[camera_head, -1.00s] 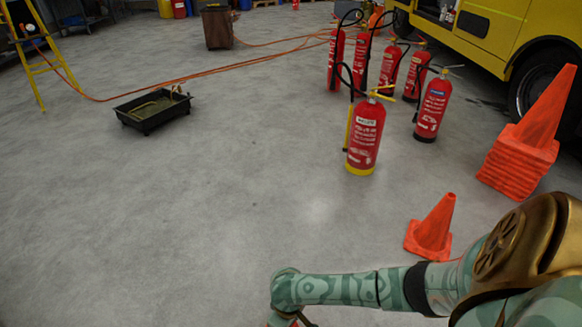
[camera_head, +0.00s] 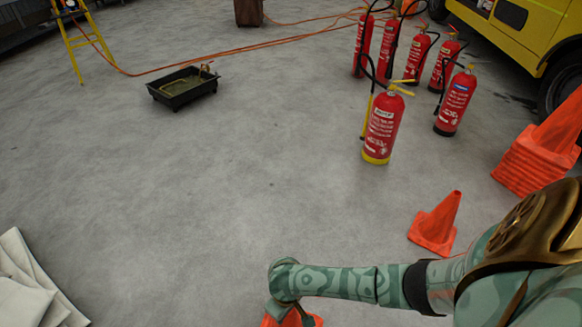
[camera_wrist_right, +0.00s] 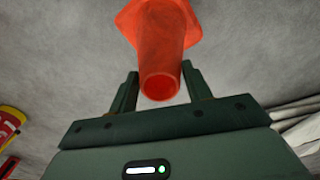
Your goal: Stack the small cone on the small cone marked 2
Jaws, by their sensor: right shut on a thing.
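An orange small cone (camera_head: 436,224) stands upright on the floor right of centre in the head view; no mark 2 can be read on it from here. Another orange small cone (camera_wrist_right: 158,40) is between the two fingers of my right gripper (camera_wrist_right: 159,74) in the wrist view, its narrow end towards the camera. The gripper is shut on it near that end. In the head view only parts of this held cone (camera_head: 316,320) show at the bottom edge, below my right forearm. I cannot tell whether its base touches the floor. My left gripper is not in view.
A stack of larger orange cones (camera_head: 530,165) stands at the right edge. A red extinguisher (camera_head: 382,128) stands behind the small cone, with several more beyond. A black tray (camera_head: 182,94) is at the back left. Pale folded cloth (camera_head: 30,290) lies at lower left. The middle floor is clear.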

